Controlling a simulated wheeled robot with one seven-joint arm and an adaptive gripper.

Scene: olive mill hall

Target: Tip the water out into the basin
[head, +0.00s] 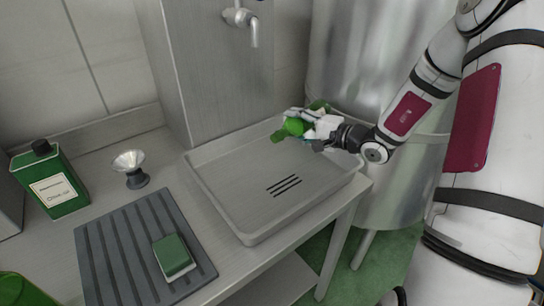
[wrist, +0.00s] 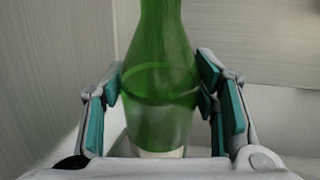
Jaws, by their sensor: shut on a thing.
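My gripper (head: 318,124) is shut on a green glass bottle (head: 293,127) above the far right corner of the grey basin (head: 235,190). In the head view the bottle is tilted well over, its neck pointing left and slightly down over the basin. In the wrist view the bottle (wrist: 160,45) stands between the teal finger pads of my gripper (wrist: 162,85). A curved line across the glass looks like a liquid level, but how much water is inside I cannot tell. The mouth is small in the head view; no stream shows. The basin floor has dark drain slots (head: 284,185).
A tap (head: 252,30) sticks out from the metal panel behind the basin. A ribbed dark mat (head: 120,250) with a green sponge (head: 174,256), a small metal funnel (head: 131,168) and a green tin (head: 50,182) are on the left counter. A steel tank (head: 365,60) stands behind my arm.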

